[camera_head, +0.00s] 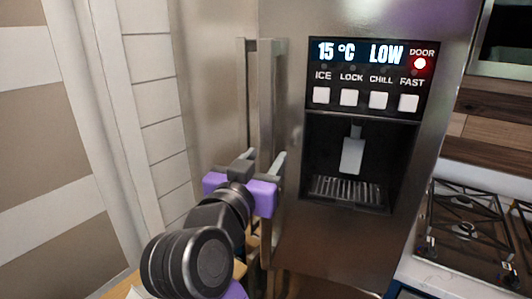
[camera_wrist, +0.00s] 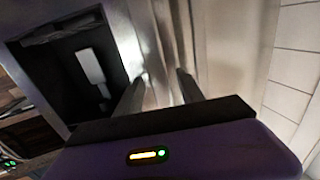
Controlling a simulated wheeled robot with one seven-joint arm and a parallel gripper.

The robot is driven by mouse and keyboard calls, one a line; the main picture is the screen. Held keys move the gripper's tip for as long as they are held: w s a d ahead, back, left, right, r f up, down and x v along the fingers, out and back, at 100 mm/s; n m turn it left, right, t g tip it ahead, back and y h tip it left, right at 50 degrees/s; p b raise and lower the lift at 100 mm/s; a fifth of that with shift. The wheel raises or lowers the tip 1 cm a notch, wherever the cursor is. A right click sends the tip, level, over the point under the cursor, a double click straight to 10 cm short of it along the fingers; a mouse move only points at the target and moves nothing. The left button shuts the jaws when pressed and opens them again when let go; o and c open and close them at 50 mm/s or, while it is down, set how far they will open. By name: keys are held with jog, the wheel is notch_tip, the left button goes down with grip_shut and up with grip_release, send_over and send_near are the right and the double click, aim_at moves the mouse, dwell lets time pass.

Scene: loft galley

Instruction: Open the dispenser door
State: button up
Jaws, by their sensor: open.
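The dispenser unit is a steel fridge-like front (camera_head: 330,240) with a dark recess, a pale paddle (camera_head: 352,152) and a drip grille (camera_head: 345,190). A tall vertical metal handle (camera_head: 266,100) stands left of the recess. My purple gripper (camera_head: 262,160) is open at the handle's lower half, with one finger to each side of it in the head view. In the wrist view the two fingers (camera_wrist: 161,90) point at bright metal, with the recess (camera_wrist: 75,75) to the left. I cannot tell whether the fingers touch the handle. The door looks closed.
A gas hob (camera_head: 468,232) is at the right. A white panelled wall (camera_head: 155,110) is close on the left.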

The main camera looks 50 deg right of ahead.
jog(key=shift+w+d, duration=0.15)
jog(key=shift+d, duration=0.4)
grip_shut()
dwell(1.1)
